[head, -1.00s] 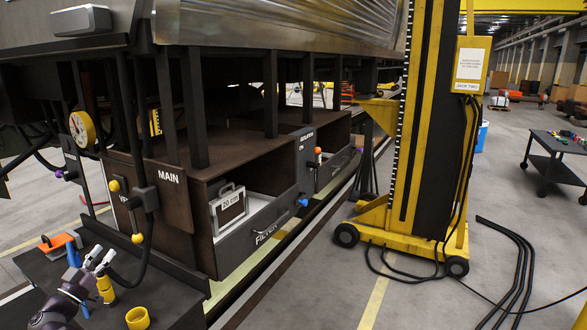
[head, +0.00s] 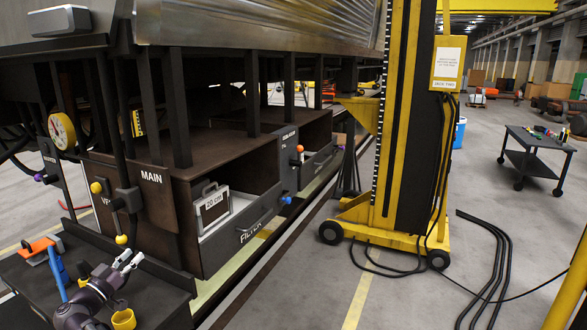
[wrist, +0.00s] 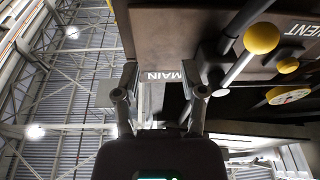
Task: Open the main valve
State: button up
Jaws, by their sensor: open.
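The main valve is a lever on a dark block (head: 128,200) beside the MAIN label (head: 151,177) on the railcar's brown box. Its lever hangs down to a yellow ball (head: 121,239). The wrist view shows the picture upside down, with the yellow ball (wrist: 262,38) at upper right and the MAIN label (wrist: 163,76) straight ahead between my fingers. My gripper (head: 130,259) is open and empty, just below and slightly right of the ball in the head view. It also shows in the wrist view (wrist: 160,88). I see no contact with the lever.
A smaller yellow knob (head: 96,187) sits left of the valve, and a round gauge (head: 62,131) above it. A dark cart (head: 170,268) carries a blue tool (head: 57,270), an orange tool (head: 38,248) and a yellow cup (head: 123,320). A yellow jack (head: 390,234) stands right.

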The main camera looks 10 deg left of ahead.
jog(key=w+d+f+g+h, duration=0.1)
jog(key=w+d+f+g, duration=0.25)
jog(key=d, duration=0.55)
jog(key=w+d+f+g+h, duration=0.1)
jog(key=w+d+f+g, duration=0.2)
jog(key=d, duration=0.7)
jog(key=w+d+f+g+h, duration=0.2)
jog(key=w+d+f, duration=0.15)
jog(key=d, duration=0.55)
jog(key=d+f+g+y, duration=0.1)
jog(key=d+f+g, duration=0.2)
jog(key=d, duration=0.6)
jog(key=d+f+g+y, duration=0.1)
jog(key=d+f+g, duration=0.15)
jog(key=d, duration=0.75)
jog(key=s+d+f+n+g+y, duration=0.1)
jog(key=s+d+f+g+y, duration=0.2)
jog(key=s+d, duration=0.5)
jog(key=s+d+f+n+g+y, duration=0.1)
jog(key=s+d+f+y, duration=0.3)
jog(key=s+d, duration=0.4)
jog(key=shift+d+f+g+y, duration=0.25)
jog(key=shift+d+g, duration=0.65)
jog(key=shift+d, duration=0.95)
jog(key=shift+d+r, duration=0.1)
